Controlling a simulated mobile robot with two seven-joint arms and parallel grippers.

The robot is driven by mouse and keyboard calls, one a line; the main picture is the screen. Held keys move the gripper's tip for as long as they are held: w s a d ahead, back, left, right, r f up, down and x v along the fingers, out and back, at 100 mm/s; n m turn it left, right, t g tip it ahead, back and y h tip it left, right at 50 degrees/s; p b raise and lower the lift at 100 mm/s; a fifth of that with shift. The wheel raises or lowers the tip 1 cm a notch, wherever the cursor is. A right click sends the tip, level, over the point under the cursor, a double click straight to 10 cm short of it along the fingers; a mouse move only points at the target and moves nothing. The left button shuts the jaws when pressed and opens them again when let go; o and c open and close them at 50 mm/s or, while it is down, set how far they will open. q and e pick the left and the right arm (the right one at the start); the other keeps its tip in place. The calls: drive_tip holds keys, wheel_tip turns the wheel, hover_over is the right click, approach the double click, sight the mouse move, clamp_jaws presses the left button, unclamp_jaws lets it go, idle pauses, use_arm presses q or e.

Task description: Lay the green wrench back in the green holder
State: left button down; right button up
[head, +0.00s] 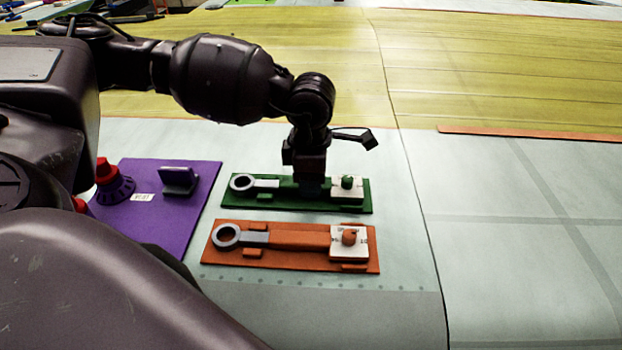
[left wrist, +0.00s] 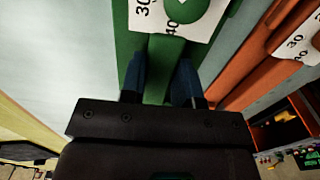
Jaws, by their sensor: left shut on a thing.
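The green wrench (head: 243,182), with a grey ring end to the left, lies along the green holder (head: 359,206). I cannot tell whether it rests fully on it or hovers slightly above. My left gripper (head: 311,186) points down over the holder and is shut on the wrench's green handle, hiding part of it. In the left wrist view the green handle (left wrist: 158,78) is between the two blue fingertips (left wrist: 160,82). A white label plate with a green knob (head: 347,182) is at the holder's right end. My right gripper is not in view.
An orange holder (head: 219,257) with an orange wrench (head: 295,236) lies just in front, parallel. A purple board (head: 190,213) with a red knob (head: 107,172) and a dark block (head: 178,181) is to the left. The pale wing surface to the right is clear.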

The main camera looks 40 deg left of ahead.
use_arm(q)
drive_tip(key=c, duration=0.8)
unclamp_jaws()
wheel_tip(320, 180, up, 11)
drive_tip(key=shift+f, duration=0.1)
drive_tip(key=shift+s, duration=0.1)
